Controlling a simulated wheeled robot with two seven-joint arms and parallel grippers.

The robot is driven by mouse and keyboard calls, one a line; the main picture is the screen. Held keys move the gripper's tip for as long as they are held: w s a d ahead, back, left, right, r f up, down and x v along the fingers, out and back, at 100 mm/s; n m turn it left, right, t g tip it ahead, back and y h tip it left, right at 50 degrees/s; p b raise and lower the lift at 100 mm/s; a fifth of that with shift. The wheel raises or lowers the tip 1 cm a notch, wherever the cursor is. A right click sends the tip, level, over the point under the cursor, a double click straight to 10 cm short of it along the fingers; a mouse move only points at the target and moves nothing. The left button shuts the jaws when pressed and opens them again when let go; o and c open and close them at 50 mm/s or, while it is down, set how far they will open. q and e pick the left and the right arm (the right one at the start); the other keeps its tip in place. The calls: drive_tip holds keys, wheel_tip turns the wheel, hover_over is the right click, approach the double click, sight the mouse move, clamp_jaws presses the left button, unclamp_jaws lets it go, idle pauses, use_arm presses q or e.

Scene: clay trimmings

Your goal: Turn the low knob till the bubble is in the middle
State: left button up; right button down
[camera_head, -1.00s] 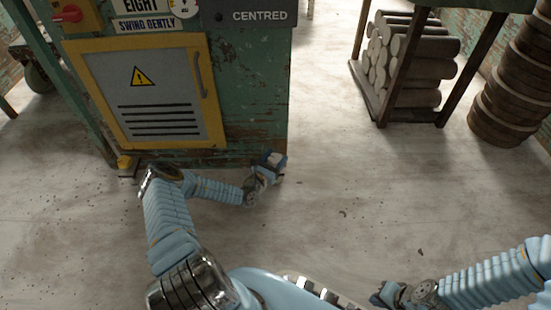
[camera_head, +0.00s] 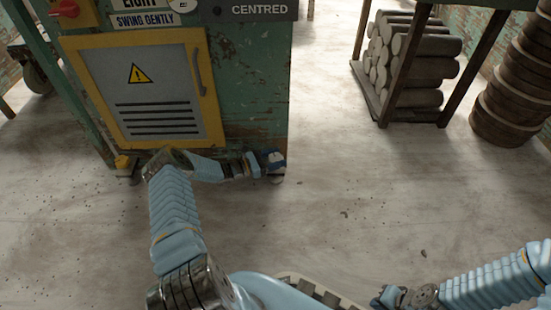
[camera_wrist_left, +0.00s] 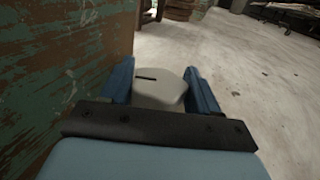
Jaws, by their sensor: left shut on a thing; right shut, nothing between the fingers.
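My left gripper (camera_head: 274,162) is low at the right front corner of the green machine. In the left wrist view its two blue fingers are shut on a pale grey knob (camera_wrist_left: 160,92) with a dark slot mark on its top. In the head view the gripper hides most of this knob, and a pale bit shows below it. My right gripper (camera_head: 388,298) is at the bottom edge of the head view, shut and empty above the floor. No bubble can be seen in these frames.
The machine has a grey door with a yellow frame (camera_head: 208,125), a red knob (camera_head: 64,8) and a dark sign reading CENTRED (camera_head: 258,10). A yellow part (camera_head: 123,162) is at its lower left. Stacked logs (camera_head: 415,70) and round discs (camera_head: 505,115) stand right. Floor between is clear.

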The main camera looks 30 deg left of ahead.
idle(0.4)
use_arm(q)
drive_tip(key=o, duration=1)
drive_tip(key=shift+c, duration=0.2)
drive_tip(key=p+v, duration=0.1)
drive_tip(key=v, duration=1.3)
drive_tip(key=shift+w, duration=0.1)
